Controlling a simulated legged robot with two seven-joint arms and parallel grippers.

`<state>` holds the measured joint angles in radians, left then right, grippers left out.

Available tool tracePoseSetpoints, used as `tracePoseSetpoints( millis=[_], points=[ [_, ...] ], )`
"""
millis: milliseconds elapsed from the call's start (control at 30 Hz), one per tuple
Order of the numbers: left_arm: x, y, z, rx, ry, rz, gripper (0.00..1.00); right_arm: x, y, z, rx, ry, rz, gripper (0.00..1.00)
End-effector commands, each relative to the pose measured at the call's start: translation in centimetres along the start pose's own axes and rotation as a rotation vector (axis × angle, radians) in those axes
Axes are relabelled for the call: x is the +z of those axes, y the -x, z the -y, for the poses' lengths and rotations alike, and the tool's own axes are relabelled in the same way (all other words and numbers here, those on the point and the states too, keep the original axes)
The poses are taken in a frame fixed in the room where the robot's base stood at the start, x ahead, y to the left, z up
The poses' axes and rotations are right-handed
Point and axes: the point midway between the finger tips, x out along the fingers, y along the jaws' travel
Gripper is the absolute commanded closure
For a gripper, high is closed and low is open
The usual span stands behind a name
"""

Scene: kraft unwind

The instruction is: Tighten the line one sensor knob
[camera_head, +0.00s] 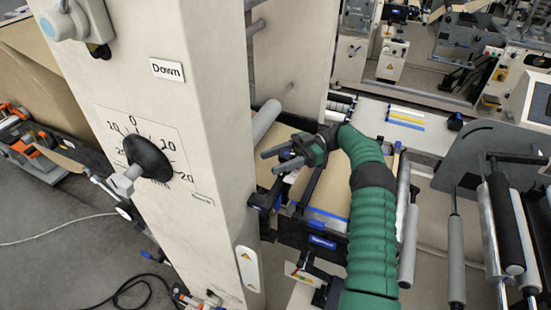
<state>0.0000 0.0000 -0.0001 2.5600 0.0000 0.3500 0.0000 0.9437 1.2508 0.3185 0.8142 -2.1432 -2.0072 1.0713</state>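A black round knob (147,157) sits on the front face of the pale machine column, in the middle of a printed dial scale. A small grey metal piece hangs at its lower left. I cannot tell whether this is the line one sensor knob; no label says so. My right gripper (268,162), on a green-sleeved arm, is right of the column, over a blue-edged brown board. Its two dark fingers point left and are spread, with nothing seen between them. It is apart from the black knob. My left gripper is not in view.
The pale column (215,130) stands between the dial side and my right gripper. A "Down" label (167,70) and a grey switch box (75,22) sit higher on it. Rollers (500,225) stand at the right. A black cable (130,290) lies on the floor.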

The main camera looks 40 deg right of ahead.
Motion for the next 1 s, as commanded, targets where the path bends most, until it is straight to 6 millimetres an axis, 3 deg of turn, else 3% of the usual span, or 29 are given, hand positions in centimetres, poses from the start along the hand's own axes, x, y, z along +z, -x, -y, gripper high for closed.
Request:
tracePoseSetpoints(
  millis=[100,433,600,1000],
  points=[
    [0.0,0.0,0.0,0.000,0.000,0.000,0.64,-0.1,0.0,0.0,0.000,0.004,-0.001,0.34],
    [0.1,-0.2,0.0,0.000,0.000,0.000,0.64,-0.7,-0.1,0.0,0.000,0.010,-0.002,0.34],
    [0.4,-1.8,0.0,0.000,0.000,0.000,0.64,-3.2,0.3,-0.3,0.002,0.012,-0.002,0.34],
    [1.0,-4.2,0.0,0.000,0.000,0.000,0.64,-3.8,-2.8,6.0,-0.001,0.004,-0.001,0.34]
  ],
)
